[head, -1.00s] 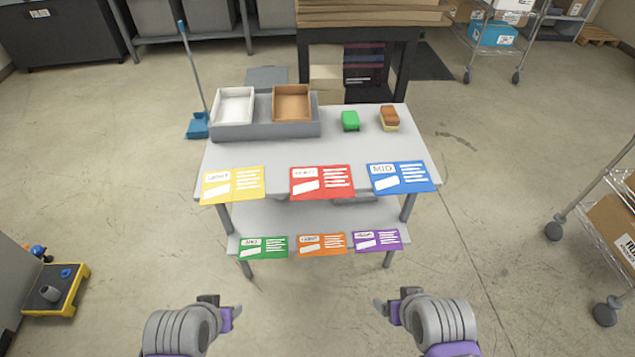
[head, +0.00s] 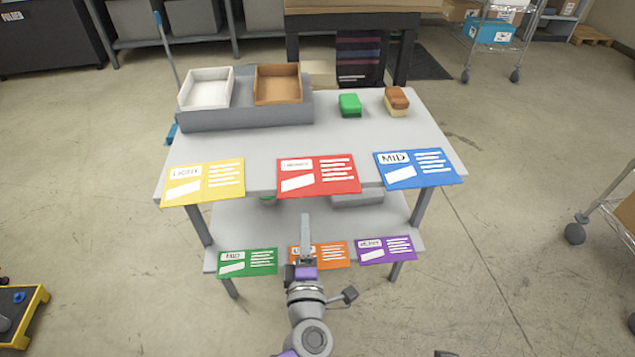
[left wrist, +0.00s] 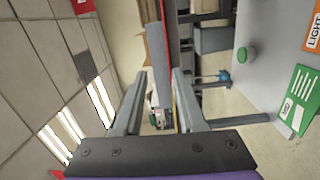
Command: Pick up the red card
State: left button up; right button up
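The red card (head: 318,175) lies flat in the middle of the front row on the table's upper top (head: 390,140), its near edge sticking out over the front rim. The yellow card (head: 203,182) is to its left and the blue card (head: 417,168) to its right. My left gripper (head: 305,222) is in front of and below the red card, pointing at the table, rolled on its side. In the left wrist view its fingers (left wrist: 159,74) are apart with nothing clasped; a thin red edge shows beyond them, likely the card. My right gripper is out of view.
Green (head: 248,262), orange (head: 335,254) and purple (head: 386,250) cards lie on the lower shelf, close under my left gripper. A grey tray (head: 247,113) with white and brown boxes, a green block (head: 349,105) and a brown-topped sponge (head: 397,102) stand at the back.

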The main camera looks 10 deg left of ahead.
aim_at(298, 196)
pick_arm(q)
jog(key=shift+n+y, duration=0.4)
jog(key=shift+n, duration=0.2)
jog(key=shift+a+f+b+x, duration=0.15)
jog(key=shift+f+b+x, duration=0.15)
jog(key=shift+x, duration=1.5)
jog(key=shift+a+f+b+x, duration=0.1)
jog(key=shift+f+b+x, duration=0.2)
jog(key=shift+x, duration=1.5)
jog(key=shift+a+f+b+x, duration=0.15)
jog(key=shift+f+b+x, duration=0.15)
jog(key=shift+x, duration=1.5)
jog(key=shift+s, duration=0.1)
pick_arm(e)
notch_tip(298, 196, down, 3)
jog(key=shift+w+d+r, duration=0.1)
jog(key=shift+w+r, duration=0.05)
pick_arm(q)
jog(key=shift+c, duration=0.3)
grip_shut()
